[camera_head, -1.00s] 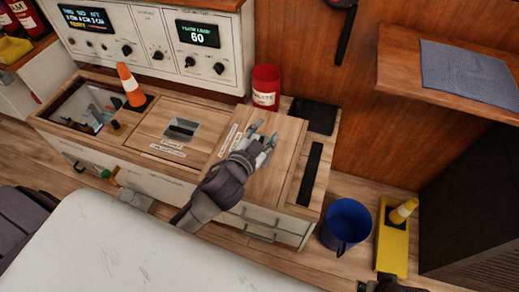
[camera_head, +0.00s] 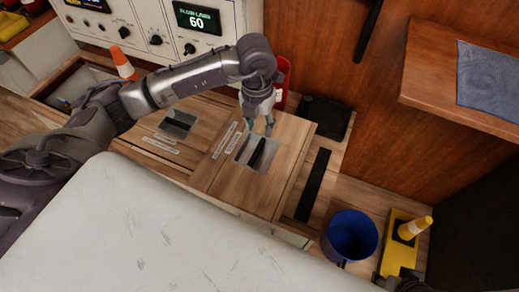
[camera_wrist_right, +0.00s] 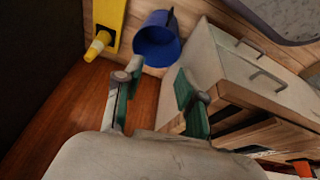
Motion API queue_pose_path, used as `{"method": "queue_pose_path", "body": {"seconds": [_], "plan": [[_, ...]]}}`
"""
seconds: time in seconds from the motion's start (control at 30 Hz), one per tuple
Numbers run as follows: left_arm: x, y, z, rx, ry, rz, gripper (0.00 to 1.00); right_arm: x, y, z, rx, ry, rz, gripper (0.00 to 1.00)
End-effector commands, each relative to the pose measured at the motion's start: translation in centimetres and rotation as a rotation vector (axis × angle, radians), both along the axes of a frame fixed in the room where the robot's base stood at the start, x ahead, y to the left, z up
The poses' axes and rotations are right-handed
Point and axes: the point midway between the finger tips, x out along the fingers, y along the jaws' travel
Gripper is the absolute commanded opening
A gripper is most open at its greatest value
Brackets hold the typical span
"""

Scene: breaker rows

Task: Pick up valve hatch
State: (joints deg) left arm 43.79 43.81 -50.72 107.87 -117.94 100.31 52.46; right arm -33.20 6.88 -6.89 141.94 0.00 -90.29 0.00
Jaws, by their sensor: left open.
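Two wooden hatch panels are set in the bench top in the head view. The right hatch (camera_head: 233,186) has a grey recess with a black handle bar (camera_head: 257,153) and small labels to its left. The left hatch (camera_head: 154,137) has a similar recessed handle (camera_head: 178,122). The label text is too small to read, so I cannot tell which is the valve hatch. My left gripper (camera_head: 261,126) is open, pointing down just above the back of the right hatch's handle, with nothing held. My right gripper (camera_wrist_right: 154,98) is open and empty in the right wrist view.
A red can (camera_head: 282,78) stands behind my left gripper. A black tray (camera_head: 325,116) and dark slot (camera_head: 313,186) lie right of the hatch. An orange cone (camera_head: 122,63) stands at left.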

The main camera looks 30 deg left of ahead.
Motion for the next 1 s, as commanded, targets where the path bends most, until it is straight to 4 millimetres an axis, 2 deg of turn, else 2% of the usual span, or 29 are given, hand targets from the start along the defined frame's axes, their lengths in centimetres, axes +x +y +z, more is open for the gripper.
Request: {"method": "queue_pose_path", "body": {"seconds": [0.1, 0.27, 0.5, 0.83, 1.0], "plan": [[0.1, 1.0, -0.9, 0.045, 0.003, 0.014, 0.44, 0.9, 0.3, 0.0, 0.009, -0.044, 0.004, 0.40], [0.0, 1.0, -3.8, 0.044, 0.005, 0.014, 0.44, 3.9, 1.2, 0.6, 0.038, -0.189, 0.016, 0.40], [0.0, 0.9, -7.5, 0.041, 0.002, 0.012, 0.44, 7.9, 2.5, 2.4, 0.085, -0.407, 0.033, 0.40], [-0.1, 0.9, -9.4, 0.040, 0.001, 0.011, 0.44, 10.1, 3.3, 4.0, 0.114, -0.541, 0.042, 0.40], [-0.4, 0.8, -11.6, 0.040, 0.003, 0.012, 0.44, 12.3, 4.3, 6.0, 0.151, -0.705, 0.054, 0.40]]}}
